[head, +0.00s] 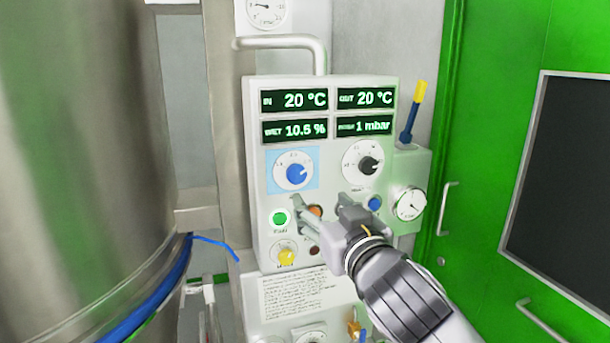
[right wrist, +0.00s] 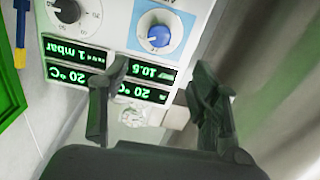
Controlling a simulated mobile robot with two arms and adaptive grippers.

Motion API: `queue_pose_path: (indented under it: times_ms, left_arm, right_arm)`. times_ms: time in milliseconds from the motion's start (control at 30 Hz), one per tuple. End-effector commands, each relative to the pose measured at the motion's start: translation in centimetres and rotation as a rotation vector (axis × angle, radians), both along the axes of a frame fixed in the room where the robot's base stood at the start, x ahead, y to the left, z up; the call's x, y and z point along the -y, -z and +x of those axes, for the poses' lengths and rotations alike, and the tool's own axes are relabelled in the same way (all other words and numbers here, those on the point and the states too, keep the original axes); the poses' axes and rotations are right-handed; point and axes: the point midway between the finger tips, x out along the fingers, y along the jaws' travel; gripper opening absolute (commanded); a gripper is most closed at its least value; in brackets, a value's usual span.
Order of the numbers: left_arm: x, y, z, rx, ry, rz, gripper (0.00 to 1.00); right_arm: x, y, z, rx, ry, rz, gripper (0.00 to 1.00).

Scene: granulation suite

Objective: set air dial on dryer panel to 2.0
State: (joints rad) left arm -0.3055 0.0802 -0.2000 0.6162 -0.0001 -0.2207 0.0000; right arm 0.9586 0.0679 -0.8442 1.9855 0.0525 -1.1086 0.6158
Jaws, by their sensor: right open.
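The dryer panel (head: 251,180) is a pale box with a blue-knobbed dial (head: 295,173) on a light blue square at its left. In the right wrist view the blue dial (right wrist: 159,36) appears upside down, with a partly cut-off label starting with "A". Its scale numbers and setting are too small to read. My right gripper (head: 322,204) is open and empty, just below the dials in the head view. Its two fingers (right wrist: 160,82) stand apart in the wrist view, with the blue dial beyond them. I see no contact with it. My left gripper is not in view.
A black-knobbed dial (head: 368,164) sits right of the blue one. Displays above read 20 °C, 20 °C, 10.5 % and 1 mbar. A green button (head: 279,218) and yellow knob (head: 286,255) are below. A large steel vessel (head: 80,150) stands left, a green door (head: 490,130) right.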

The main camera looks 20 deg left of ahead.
Motion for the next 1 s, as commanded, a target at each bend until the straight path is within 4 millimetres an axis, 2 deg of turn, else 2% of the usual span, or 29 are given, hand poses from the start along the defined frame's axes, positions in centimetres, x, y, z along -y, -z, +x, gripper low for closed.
queue_pose_path:
  times_ms: [200,600,800,1000]
  left_arm:
    - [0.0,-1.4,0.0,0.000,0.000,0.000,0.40]
    - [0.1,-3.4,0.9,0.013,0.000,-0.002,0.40]
    - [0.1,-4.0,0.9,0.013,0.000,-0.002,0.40]
    - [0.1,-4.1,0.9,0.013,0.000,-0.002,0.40]
  right_arm:
    - [-2.4,-0.3,3.6,-0.001,0.003,-0.002,0.56]
    - [-6.1,-0.3,9.1,0.000,0.003,-0.002,0.56]
    - [-7.2,-0.2,10.8,0.000,0.003,0.000,0.56]
    - [-7.7,-0.1,11.4,0.001,0.001,0.001,0.56]
